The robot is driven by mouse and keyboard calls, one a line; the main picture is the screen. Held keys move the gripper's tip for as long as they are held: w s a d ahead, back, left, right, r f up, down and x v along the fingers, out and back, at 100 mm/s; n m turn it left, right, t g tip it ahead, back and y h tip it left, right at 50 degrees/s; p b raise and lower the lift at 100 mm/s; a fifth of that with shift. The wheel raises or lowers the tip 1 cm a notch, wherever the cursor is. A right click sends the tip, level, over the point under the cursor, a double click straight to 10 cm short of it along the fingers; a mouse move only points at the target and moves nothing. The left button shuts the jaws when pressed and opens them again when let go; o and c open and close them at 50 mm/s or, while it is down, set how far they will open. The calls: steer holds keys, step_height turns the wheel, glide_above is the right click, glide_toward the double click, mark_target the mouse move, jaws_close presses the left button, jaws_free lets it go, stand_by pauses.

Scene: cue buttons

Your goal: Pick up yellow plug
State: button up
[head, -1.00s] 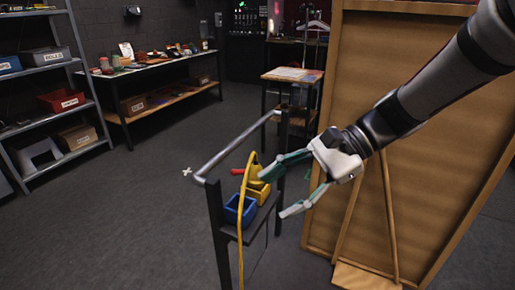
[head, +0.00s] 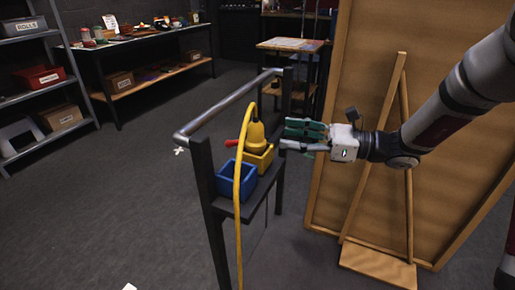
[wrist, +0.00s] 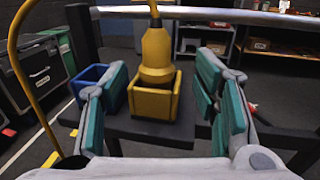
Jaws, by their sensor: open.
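The yellow plug (head: 255,134) stands upright in a yellow box (head: 260,158) on a narrow dark shelf. Its yellow cable (head: 238,200) loops up from its top and hangs down in front of the shelf. My gripper (head: 284,136) is open, level, and just right of the plug in the head view. In the wrist view the plug (wrist: 157,55) and its yellow box (wrist: 153,100) show between and beyond my two open fingers (wrist: 160,105). The fingers appear apart from the plug.
A blue box (head: 236,180) sits on the shelf beside the yellow box. A metal rail (head: 225,105) runs above the shelf on dark posts (head: 205,190). A red handle (head: 232,142) shows near the plug. A brown board (head: 370,80) stands behind my arm.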

mark_target(256, 132)
steer(key=a, duration=0.3)
steer(key=a+b, duration=0.1)
steer(key=a, duration=0.1)
steer(key=a+b, duration=0.1)
steer(key=a, duration=0.2)
steer(key=shift+w+a+f, duration=0.1)
steer(key=shift+w+a, duration=0.25)
steer(key=shift+w, duration=0.05)
jaws_close()
